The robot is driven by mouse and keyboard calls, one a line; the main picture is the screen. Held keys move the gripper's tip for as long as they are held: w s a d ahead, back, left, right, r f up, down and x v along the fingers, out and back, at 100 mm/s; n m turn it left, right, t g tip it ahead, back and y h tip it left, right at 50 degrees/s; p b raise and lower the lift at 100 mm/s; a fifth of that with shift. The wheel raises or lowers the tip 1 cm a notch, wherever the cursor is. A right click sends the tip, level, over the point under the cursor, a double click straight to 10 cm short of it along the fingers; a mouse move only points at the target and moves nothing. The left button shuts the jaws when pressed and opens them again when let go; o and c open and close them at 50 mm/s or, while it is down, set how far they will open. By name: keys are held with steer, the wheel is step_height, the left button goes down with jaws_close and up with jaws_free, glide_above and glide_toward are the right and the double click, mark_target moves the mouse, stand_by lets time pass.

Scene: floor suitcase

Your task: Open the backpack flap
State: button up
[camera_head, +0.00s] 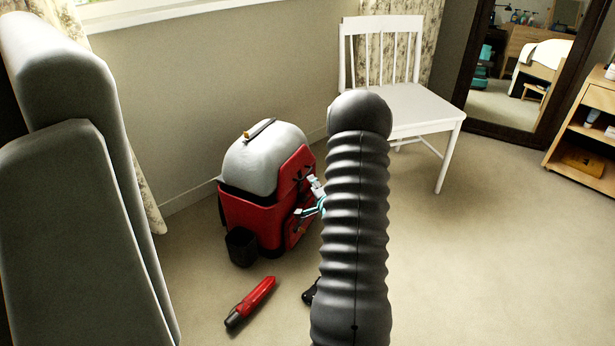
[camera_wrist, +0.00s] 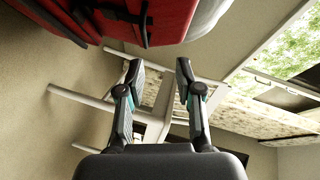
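The red backpack (camera_head: 245,212) stands upright on the floor near the wall. Its domed grey flap (camera_head: 262,155) covers the top and looks closed, with a dark handle on top. My gripper (camera_head: 306,197) is beside the backpack's right side, partly hidden behind my arm. Whether it touches the backpack cannot be told. In the wrist view my gripper (camera_wrist: 159,70) has its two fingers apart with nothing between them. There the red backpack (camera_wrist: 170,20) fills the upper left, with the pale flap (camera_wrist: 207,18) beside it, above the fingertips.
A red and black flashlight-like object (camera_head: 251,300) lies on the floor in front of the backpack. A small dark object (camera_head: 310,292) lies near my arm. A white chair (camera_head: 410,105) stands behind right, before a mirror (camera_head: 515,75). The floor at right is clear.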

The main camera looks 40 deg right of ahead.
mark_target(308, 174)
steer(key=shift+m+t, duration=0.4)
steer(key=shift+m, duration=0.3)
steer(key=w+d+f, duration=0.1)
steer(key=w+d, duration=0.1)
steer(key=w, duration=0.1)
steer(key=w+d+f, duration=0.2)
steer(key=w, duration=0.2)
steer(key=w+d+f, duration=0.2)
steer(key=w, duration=0.2)
steer(key=shift+w, duration=0.2)
steer(key=shift+c, duration=0.2)
jaws_close()
